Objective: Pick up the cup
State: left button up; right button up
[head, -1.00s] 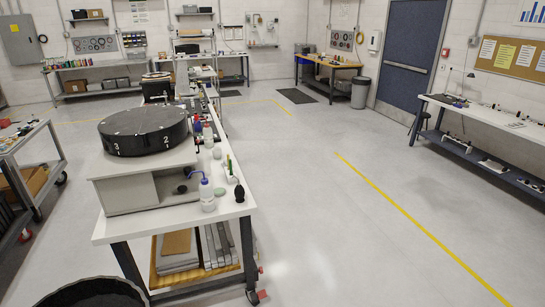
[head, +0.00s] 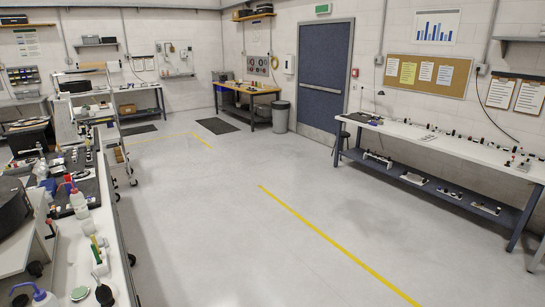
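I cannot make out a clear cup in the head view. On the near left bench (head: 75,235) stand a white wash bottle with a red top (head: 77,200) and a bottle with a blue spout (head: 42,297), cut by the bottom edge. A small white holder with green-handled tools (head: 98,258) stands between them. I cannot tell if this holder is a cup. Neither of my grippers shows.
A long white-topped bench (head: 455,150) with small items runs along the right wall. A wooden workbench (head: 248,93) and a grey bin (head: 281,117) stand near the blue door (head: 324,80). The middle floor is open, with a yellow line (head: 325,237).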

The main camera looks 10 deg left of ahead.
aim_at(89, 227)
jog(key=u, duration=0.35)
jog(key=i, duration=2.5)
jog(key=u, duration=1.3)
jog(key=i, duration=1.3)
jog(key=u, duration=1.15)
